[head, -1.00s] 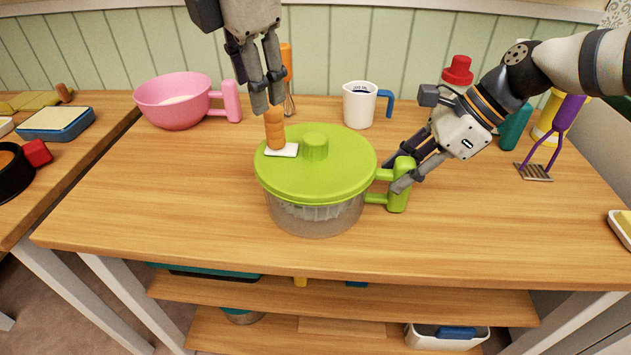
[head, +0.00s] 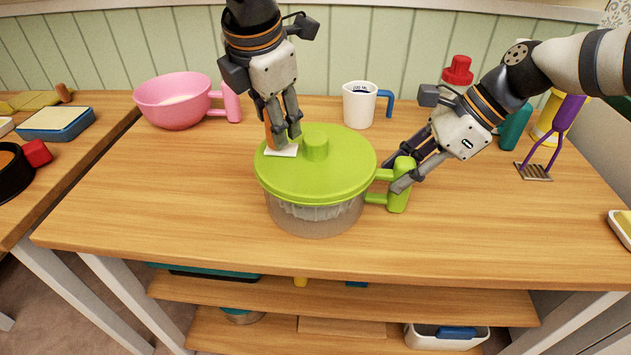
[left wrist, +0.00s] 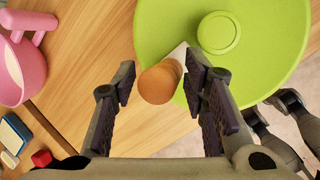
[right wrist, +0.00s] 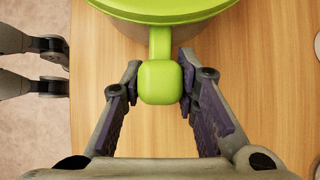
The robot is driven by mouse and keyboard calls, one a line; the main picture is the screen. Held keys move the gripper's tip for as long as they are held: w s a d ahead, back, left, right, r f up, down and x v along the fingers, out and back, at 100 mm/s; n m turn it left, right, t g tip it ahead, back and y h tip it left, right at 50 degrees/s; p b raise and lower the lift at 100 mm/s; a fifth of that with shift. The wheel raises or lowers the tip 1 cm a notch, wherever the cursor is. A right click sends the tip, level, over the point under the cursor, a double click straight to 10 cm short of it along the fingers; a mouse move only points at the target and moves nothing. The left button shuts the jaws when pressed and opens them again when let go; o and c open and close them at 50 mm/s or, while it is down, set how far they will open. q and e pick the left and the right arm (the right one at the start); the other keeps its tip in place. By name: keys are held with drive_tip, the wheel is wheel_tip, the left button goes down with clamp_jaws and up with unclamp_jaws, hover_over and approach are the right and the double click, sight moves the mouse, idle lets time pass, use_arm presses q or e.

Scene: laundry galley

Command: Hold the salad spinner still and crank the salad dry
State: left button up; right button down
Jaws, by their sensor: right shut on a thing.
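The salad spinner has a green lid (head: 345,165) over a clear bowl (head: 315,219) and stands upright on the table. A brown crank knob (head: 268,141) rises from a white crank arm (head: 283,151) at the lid's back left. My left gripper (head: 282,138) is lowered at the knob. In the left wrist view, its open fingers (left wrist: 165,88) stand either side of the knob (left wrist: 157,84), with a gap on the left. My right gripper (right wrist: 160,88) is shut on the spinner's green side handle (right wrist: 160,82), also seen in the head view (head: 399,198).
A pink bowl (head: 172,101) stands at the back left and a white measuring cup (head: 359,105) behind the spinner. A red-topped bottle (head: 458,70) and a purple-handled masher (head: 564,125) are at the right. The table front is clear.

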use_arm(q)
drive_tip(key=shift+f, duration=0.15)
use_arm(e)
drive_tip(key=c, duration=1.9)
unclamp_jaws()
drive_tip(key=shift+s+f, duration=0.25)
drive_tip(key=shift+f, duration=0.3)
drive_tip(key=shift+c, duration=0.2)
clamp_jaws()
drive_tip(key=shift+w+r, duration=0.1)
drive_tip(key=shift+r, duration=0.1)
drive_tip(key=shift+w, duration=0.1)
drive_tip(key=shift+f, duration=0.1)
